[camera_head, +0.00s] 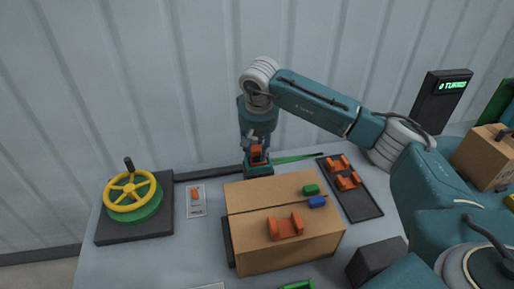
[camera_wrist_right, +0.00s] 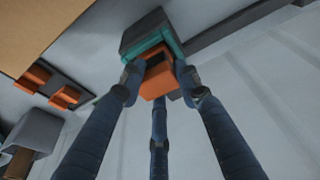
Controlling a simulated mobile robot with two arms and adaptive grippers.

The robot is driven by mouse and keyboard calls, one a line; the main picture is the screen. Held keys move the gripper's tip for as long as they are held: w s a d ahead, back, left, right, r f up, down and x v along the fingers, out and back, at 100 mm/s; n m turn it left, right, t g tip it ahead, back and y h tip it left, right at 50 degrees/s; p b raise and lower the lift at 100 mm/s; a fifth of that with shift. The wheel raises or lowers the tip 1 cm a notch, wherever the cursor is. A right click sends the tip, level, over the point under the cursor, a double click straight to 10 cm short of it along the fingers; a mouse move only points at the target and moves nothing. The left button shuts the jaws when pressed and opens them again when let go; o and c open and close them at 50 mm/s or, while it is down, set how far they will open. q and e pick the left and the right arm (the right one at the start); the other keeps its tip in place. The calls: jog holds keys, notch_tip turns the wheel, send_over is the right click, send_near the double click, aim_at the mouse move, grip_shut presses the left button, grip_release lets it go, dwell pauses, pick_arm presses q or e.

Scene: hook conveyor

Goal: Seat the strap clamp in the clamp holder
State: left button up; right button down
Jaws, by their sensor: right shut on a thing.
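My right gripper (camera_head: 256,150) is shut on a small orange clamp (camera_head: 257,153), behind the cardboard box. The clamp also shows in the right wrist view (camera_wrist_right: 157,82), between the blue-grey fingers (camera_wrist_right: 155,80), with a dark opening in its face. A dark block with a teal top edge, apparently the clamp holder (camera_head: 258,171), stands directly under the gripper. In the wrist view the clamp overlaps the holder (camera_wrist_right: 148,34); I cannot tell whether it is fully seated. My left gripper is not in view.
A dark tray (camera_head: 362,207) with orange pieces lies right. A yellow handwheel (camera_head: 130,190) stands left, beside a card (camera_head: 195,208).

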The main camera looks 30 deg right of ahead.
jog(key=c, duration=1.2)
grip_release()
jog(key=v, duration=1.2)
jog(key=shift+a, duration=0.1)
jog(key=shift+s, duration=0.1)
